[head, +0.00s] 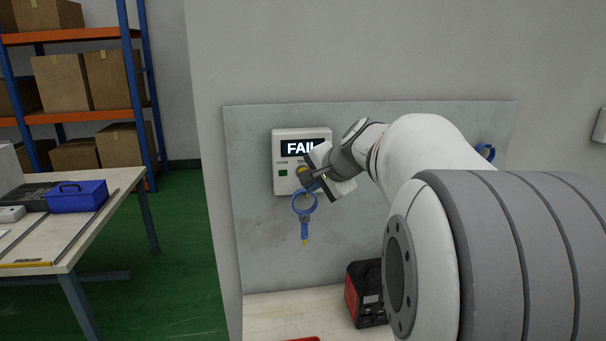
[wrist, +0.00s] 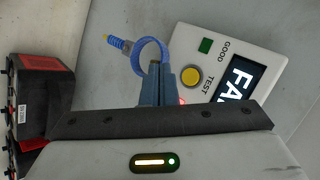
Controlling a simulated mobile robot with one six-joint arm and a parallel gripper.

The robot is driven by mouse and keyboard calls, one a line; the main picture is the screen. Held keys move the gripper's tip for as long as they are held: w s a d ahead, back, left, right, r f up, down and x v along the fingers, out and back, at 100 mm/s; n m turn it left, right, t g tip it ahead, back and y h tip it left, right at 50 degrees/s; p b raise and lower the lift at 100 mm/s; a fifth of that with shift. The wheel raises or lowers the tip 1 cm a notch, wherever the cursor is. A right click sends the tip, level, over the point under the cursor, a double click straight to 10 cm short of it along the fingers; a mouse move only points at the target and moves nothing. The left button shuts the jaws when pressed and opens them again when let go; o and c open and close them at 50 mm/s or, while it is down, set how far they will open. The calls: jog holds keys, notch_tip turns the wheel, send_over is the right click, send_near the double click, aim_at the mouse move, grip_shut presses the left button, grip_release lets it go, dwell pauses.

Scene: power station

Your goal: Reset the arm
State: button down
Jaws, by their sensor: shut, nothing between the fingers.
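My arm reaches from the right in the head view, and my gripper (head: 313,184) is at the lower right of the white tester box on the wall panel. The gripper is shut with nothing in it; its fingertips show in the wrist view (wrist: 156,75), beside the yellow button. The tester (head: 287,180) reads FAIL and has a green light marked GOOD and a yellow TEST button (wrist: 190,76). I cannot tell whether the fingertips touch the tester. A blue wrist strap (head: 304,229) hangs just below the gripper, its loop behind the fingertips in the wrist view (wrist: 135,63).
A grey panel (head: 262,250) backs the tester. A red and black case (head: 366,295) stands on the light bench below (head: 285,300). Left are a table (head: 110,190) with a blue toolbox (head: 77,197) and a shelf with boxes (head: 62,82). Green floor lies between.

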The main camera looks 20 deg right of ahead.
dwell(0.3)
jog(key=s+a+f+n+g, duration=0.2)
jog(key=s+a+f+n, duration=0.2)
jog(key=s, duration=0.4)
jog(key=s+a+f+n+g+h, duration=0.1)
jog(key=s+a+f+n+g, duration=0.1)
jog(key=s+a+f+n, duration=0.2)
jog(key=s+a+f+n+g+h, duration=0.1)
jog(key=s+a+f+n+g, duration=0.2)
jog(key=s+f, duration=0.6)
jog(key=s+a+n, duration=0.1)
jog(key=s+n, duration=0.1)
jog(key=s, duration=0.3)
jog(key=shift+s, duration=0.2)
